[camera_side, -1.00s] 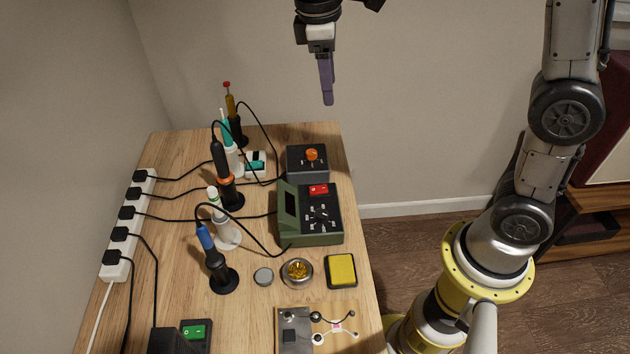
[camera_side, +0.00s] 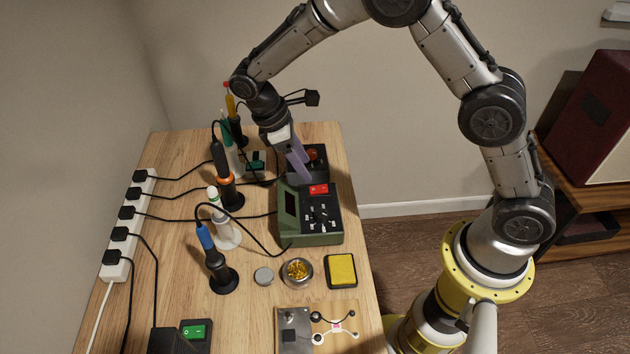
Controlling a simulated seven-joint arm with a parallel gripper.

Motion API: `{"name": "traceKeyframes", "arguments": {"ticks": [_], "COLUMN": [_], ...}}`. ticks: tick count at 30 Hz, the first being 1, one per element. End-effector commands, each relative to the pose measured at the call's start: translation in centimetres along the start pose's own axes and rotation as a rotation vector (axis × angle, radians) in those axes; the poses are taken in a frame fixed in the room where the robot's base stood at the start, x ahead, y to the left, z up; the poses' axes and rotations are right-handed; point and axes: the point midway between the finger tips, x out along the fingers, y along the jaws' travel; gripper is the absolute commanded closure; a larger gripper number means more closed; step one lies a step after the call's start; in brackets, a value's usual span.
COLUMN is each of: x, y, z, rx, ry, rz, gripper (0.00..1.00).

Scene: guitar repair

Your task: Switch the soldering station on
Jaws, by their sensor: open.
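The green soldering station (camera_side: 312,232) stands on the wooden bench, with a dark display face on its left side. A red rocker switch (camera_side: 319,189) sits at the back of its top, behind several small knobs or plugs. My gripper (camera_side: 304,176) points down over the back edge of the station, just behind and left of the red switch. Its purple fingers are open and hold nothing I can see. The gap between them is hard to make out from this side. Whether the fingertips touch the station cannot be told.
A dark box with an orange knob (camera_side: 316,155) is partly hidden behind my fingers. Irons in stands, including a blue-handled one (camera_side: 206,238), and their cables lie to the left. A brass-wool pot (camera_side: 297,272) and yellow sponge (camera_side: 342,269) are in front. A green-switched box (camera_side: 194,332) stands front left.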

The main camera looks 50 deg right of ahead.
Motion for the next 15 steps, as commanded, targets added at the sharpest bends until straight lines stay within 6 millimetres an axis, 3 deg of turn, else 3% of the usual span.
{"name": "traceKeyframes", "arguments": {"ticks": [6,15], "x": [4.2,7.0], "y": [0.0,0.0], "z": [0.1,0.1], "rx": [0.000,0.000], "ry": [-0.004,-0.001], "rz": [-0.002,0.000], "gripper": [0.40,0.40]}}
